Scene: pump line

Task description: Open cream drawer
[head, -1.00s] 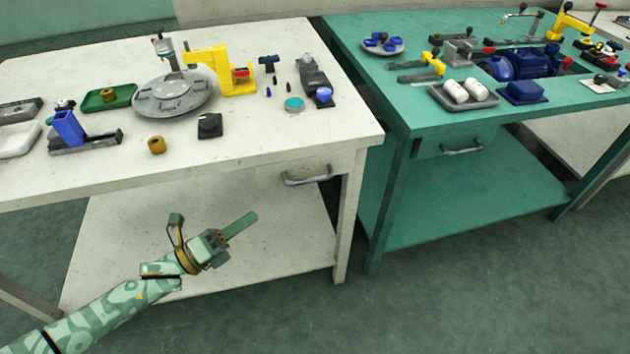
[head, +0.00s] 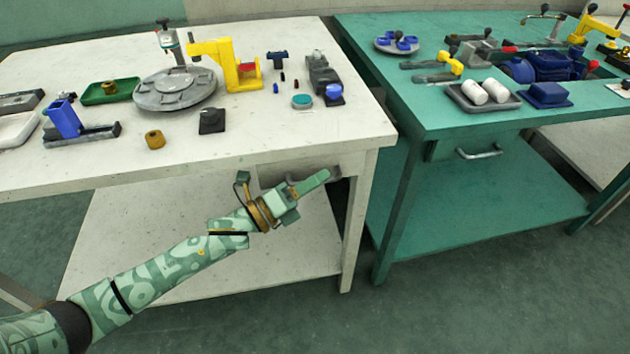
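The cream drawer (head: 271,174) is set under the right end of the cream table's top and looks closed. Its grey handle (head: 334,174) is mostly hidden behind my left gripper (head: 316,182). My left gripper reaches in from the lower left, with its green fingers pointing up and right across the drawer front. The fingertips overlap the handle in the picture; I cannot tell whether they touch it. The gap between the fingers does not show clearly. My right gripper is not in view.
The cream table (head: 235,150) carries a round grey fixture (head: 175,92), a yellow press frame (head: 222,66) and small parts. A lower shelf (head: 130,235) lies beneath. A green table (head: 440,110) with another handled drawer (head: 445,150) stands to the right, close by the cream table's leg.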

